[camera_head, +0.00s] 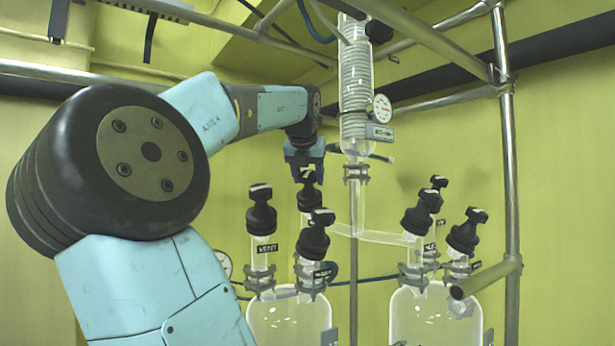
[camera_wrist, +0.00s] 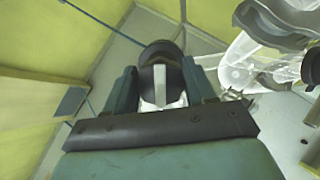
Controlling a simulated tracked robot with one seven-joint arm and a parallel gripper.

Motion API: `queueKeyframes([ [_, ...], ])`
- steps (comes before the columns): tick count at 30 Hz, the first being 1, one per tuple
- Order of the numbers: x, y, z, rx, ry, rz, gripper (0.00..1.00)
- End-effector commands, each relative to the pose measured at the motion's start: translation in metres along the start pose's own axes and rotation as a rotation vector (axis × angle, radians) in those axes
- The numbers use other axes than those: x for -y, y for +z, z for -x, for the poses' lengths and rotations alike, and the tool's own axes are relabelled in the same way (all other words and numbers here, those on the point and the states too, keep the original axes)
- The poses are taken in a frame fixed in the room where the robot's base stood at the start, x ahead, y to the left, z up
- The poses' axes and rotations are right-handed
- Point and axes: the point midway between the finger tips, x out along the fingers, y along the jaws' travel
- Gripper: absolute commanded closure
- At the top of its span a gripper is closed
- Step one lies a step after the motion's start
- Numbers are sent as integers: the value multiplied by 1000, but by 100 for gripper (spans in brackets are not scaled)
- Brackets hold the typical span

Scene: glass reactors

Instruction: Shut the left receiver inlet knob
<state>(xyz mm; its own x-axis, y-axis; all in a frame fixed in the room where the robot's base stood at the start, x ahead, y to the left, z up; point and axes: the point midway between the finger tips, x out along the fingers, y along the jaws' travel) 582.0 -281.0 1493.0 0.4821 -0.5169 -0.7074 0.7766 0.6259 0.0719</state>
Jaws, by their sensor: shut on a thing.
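The left receiver (camera_head: 288,322) is a clear glass vessel at the bottom centre of the head view, with several black knobs on its necks. Its inlet knob (camera_head: 309,193) is the rear one, on the neck by the sloping glass tube. My gripper (camera_head: 307,172) points down on top of this knob. In the wrist view my gripper (camera_wrist: 162,85) has one finger on each side of the black knob (camera_wrist: 162,52), which has a pale stripe across its top. The fingers are shut on it and partly cover its sides. The stem is hidden.
The vent knob (camera_head: 262,210) and another black knob (camera_head: 315,233) stand close in front. A glass column with a gauge (camera_head: 382,108) hangs to the right of my gripper. The right receiver (camera_head: 435,318) and metal frame poles (camera_head: 508,150) are farther right.

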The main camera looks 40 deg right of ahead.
Motion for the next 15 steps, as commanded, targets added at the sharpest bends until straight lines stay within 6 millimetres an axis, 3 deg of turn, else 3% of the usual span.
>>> queueKeyframes([
  [15, -1, 2, 1, 9, -38, -142, 76],
])
